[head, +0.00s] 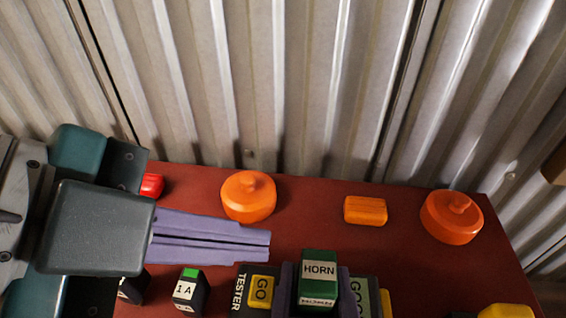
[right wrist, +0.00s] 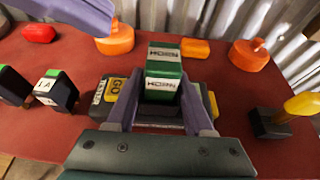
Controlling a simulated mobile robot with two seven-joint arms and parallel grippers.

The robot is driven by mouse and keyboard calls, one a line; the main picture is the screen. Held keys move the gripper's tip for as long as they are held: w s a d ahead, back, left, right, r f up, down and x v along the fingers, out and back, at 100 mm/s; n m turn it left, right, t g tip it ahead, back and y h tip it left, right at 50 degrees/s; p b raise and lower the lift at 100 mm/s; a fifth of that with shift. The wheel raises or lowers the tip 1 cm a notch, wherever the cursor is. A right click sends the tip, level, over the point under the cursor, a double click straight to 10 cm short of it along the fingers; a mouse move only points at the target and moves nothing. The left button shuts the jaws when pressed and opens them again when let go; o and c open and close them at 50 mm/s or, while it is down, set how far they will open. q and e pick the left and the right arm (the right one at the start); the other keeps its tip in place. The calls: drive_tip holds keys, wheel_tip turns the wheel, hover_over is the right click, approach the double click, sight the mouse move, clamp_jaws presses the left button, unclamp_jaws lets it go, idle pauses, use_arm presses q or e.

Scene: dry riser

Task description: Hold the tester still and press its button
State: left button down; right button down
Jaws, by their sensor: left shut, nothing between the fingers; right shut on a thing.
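The tester (head: 240,303) is a dark box at the bottom of the head view, with a yellow GO button (head: 262,291) on its left side. A green block marked HORN (head: 319,268) stands up at its middle. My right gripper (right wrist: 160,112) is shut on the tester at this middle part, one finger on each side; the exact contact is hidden. My left gripper (head: 269,245) is shut and empty, above the table behind the GO button and apart from it. It also shows at the upper left in the right wrist view (right wrist: 100,18).
Two orange round knobbed things (head: 248,197) (head: 452,217), an orange block (head: 365,210) and a red thing (head: 152,186) lie on the red table (head: 320,225) by the corrugated wall. Small dark blocks, one marked 1A (head: 190,290), stand left; a yellow-topped thing (right wrist: 303,104) stands right.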

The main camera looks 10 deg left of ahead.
drive_tip(key=shift+c, duration=1)
unclamp_jaws()
